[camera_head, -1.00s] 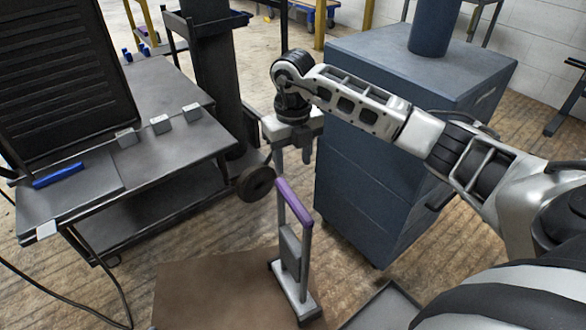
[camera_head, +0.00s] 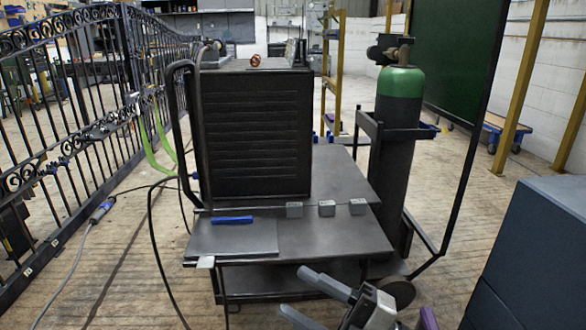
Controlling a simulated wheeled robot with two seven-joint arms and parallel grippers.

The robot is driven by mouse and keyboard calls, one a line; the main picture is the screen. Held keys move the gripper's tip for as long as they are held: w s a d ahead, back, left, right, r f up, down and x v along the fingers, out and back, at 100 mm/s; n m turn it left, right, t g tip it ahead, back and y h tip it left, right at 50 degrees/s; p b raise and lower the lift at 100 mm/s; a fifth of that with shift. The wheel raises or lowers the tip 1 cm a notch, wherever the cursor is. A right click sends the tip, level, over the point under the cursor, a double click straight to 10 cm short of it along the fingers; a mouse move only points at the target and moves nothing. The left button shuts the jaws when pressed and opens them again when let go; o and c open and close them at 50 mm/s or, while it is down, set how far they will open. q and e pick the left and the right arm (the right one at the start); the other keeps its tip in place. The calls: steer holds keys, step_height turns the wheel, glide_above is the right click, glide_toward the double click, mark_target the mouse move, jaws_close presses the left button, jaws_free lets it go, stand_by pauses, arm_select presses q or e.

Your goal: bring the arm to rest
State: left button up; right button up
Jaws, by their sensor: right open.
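My right gripper (camera_head: 292,292) shows at the bottom edge of the head view, its two grey fingers spread apart and pointing left. Nothing is between the fingers. It is in front of the dark metal cart (camera_head: 335,238), and from this view I cannot tell the gap between them. The rest of the right arm is below the frame. My left gripper is not in view.
The cart carries a black ribbed machine (camera_head: 257,135), a blue bar (camera_head: 232,220) and small grey blocks (camera_head: 327,208). A green-topped cylinder (camera_head: 400,82) stands behind right. A blue cabinet (camera_head: 535,255) is at right, a purple handle (camera_head: 428,318) at bottom. A scroll gate (camera_head: 75,110) is left.

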steer(key=d+f+m+t+h, duration=0.75)
steer(key=m+h, duration=0.45)
steer(key=m, duration=0.6)
steer(key=s+f+m+g+h, duration=0.1)
steer(key=s+f+m+g, duration=0.4)
steer(key=s+f, duration=0.25)
arm_select(q)
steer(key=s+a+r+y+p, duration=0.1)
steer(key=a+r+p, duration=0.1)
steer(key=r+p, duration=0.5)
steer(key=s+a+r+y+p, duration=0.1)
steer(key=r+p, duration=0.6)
steer(key=p, duration=0.7)
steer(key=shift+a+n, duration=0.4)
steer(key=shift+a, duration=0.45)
arm_select(e)
steer(key=s+d+r+h, duration=0.1)
steer(key=d+r, duration=0.1)
steer(key=r, duration=0.4)
steer(key=s+d+r+m+h, duration=0.1)
steer(key=d+r+h, duration=0.1)
steer(key=r, duration=0.5)
steer(key=shift+s+g, duration=0.2)
steer(key=shift+g, duration=0.25)
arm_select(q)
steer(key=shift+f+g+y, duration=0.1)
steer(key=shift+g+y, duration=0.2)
arm_select(e)
steer(key=shift+d, duration=0.1)
steer(key=shift+c, duration=0.3)
